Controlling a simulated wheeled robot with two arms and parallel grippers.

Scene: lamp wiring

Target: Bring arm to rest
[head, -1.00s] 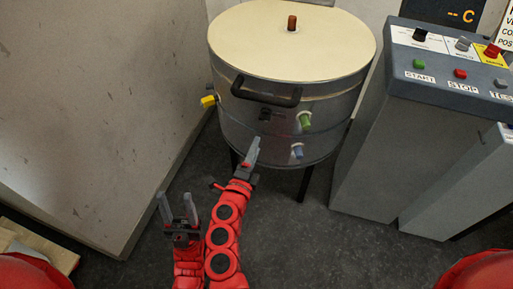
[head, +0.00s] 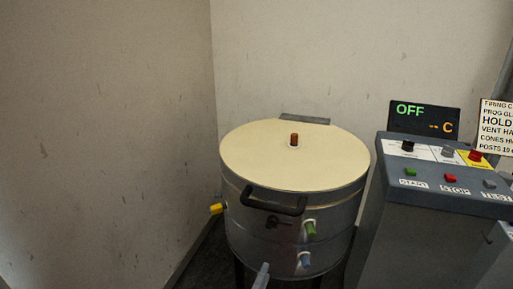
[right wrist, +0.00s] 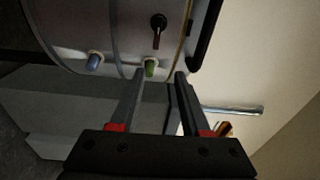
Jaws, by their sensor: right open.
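A round metal kiln (head: 340,225) with a cream lid (head: 260,160) stands in the middle of the head view. The lid is down and has a brown peg (head: 294,140) on top. The kiln's front has a black handle (head: 272,205), a green plug (head: 310,229), a blue plug (head: 305,260) and a yellow plug (head: 216,209). Only a grey fingertip of my right gripper (head: 262,275) shows at the bottom edge, in front of the kiln. In the right wrist view, the right gripper (right wrist: 160,75) is open and empty, its fingers pointing towards the kiln's green plug (right wrist: 150,67). My left gripper is out of view.
A grey control console (head: 420,225) with START, STOP and TEST buttons stands right of the kiln. A dark display (head: 424,119) above it reads OFF. Plain walls (head: 100,130) close the left and back. A little dark floor shows left of the kiln.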

